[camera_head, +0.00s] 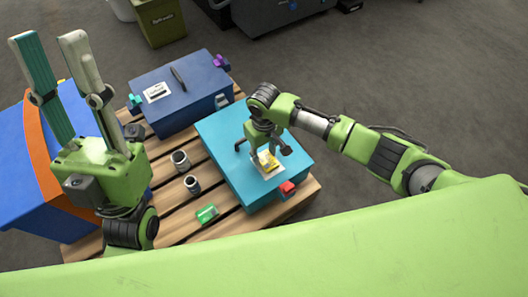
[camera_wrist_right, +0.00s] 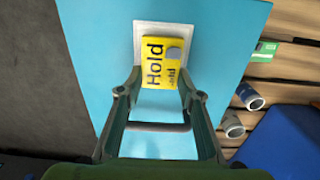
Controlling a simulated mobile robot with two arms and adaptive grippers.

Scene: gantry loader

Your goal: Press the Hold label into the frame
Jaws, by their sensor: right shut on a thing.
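The yellow Hold label (camera_wrist_right: 155,58) is between the fingertips of my right gripper (camera_wrist_right: 162,80) in the right wrist view. The gripper is shut on it. The label lies over a pale square frame (camera_wrist_right: 178,30) on the top of a light blue box. It looks slightly off from the frame's edges; I cannot tell whether it is seated or just above. In the head view the label (camera_head: 266,160) shows under my right gripper (camera_head: 264,150). My left gripper (camera_head: 50,55) is raised at the left, fingers apart and empty.
The light blue box (camera_head: 225,135) stands on a wooden pallet (camera_head: 180,220) and has a red piece (camera_head: 287,187) at its edge. A dark blue box (camera_head: 185,105), two grey cylinders (camera_head: 180,160) and a green item (camera_head: 207,214) are nearby. A blue and orange bin (camera_head: 40,160) stands left.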

